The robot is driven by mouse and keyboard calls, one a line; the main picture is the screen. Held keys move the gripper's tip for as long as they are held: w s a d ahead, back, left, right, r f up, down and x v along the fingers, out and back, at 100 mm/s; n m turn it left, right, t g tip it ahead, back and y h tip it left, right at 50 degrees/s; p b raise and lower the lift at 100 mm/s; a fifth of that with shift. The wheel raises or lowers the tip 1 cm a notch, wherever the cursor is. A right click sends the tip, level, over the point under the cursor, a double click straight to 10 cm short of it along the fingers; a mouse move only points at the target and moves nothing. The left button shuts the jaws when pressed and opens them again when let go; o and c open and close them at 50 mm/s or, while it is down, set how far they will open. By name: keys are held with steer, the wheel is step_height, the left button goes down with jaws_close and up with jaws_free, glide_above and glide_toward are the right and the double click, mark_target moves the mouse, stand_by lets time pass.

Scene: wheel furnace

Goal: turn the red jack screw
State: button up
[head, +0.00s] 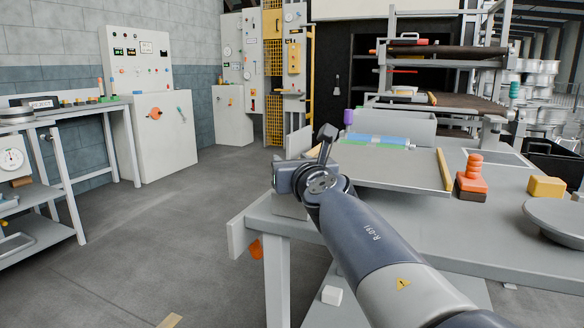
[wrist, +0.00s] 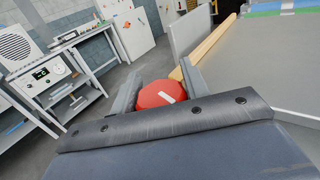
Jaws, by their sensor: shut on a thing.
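The red jack screw shows in the wrist view as a round red head (wrist: 162,94) with a white mark on top. My gripper (wrist: 158,84) has one finger on each side of this head and is shut on it. In the head view my gripper (head: 290,182) is at the near left corner of the grey bench, and the red head cannot be made out there. The lower part of the screw is hidden behind my gripper body in the wrist view.
The grey bench (head: 400,222) carries a flat plate, an orange stacked knob (head: 471,175), a yellow block (head: 547,187) and a round grey disc (head: 562,218). An orange piece (head: 256,249) is below the bench edge. The floor to the left is clear.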

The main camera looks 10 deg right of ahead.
steer(key=shift+f, duration=0.15)
steer(key=o, duration=1)
steer(key=shift+s+r, duration=0.2)
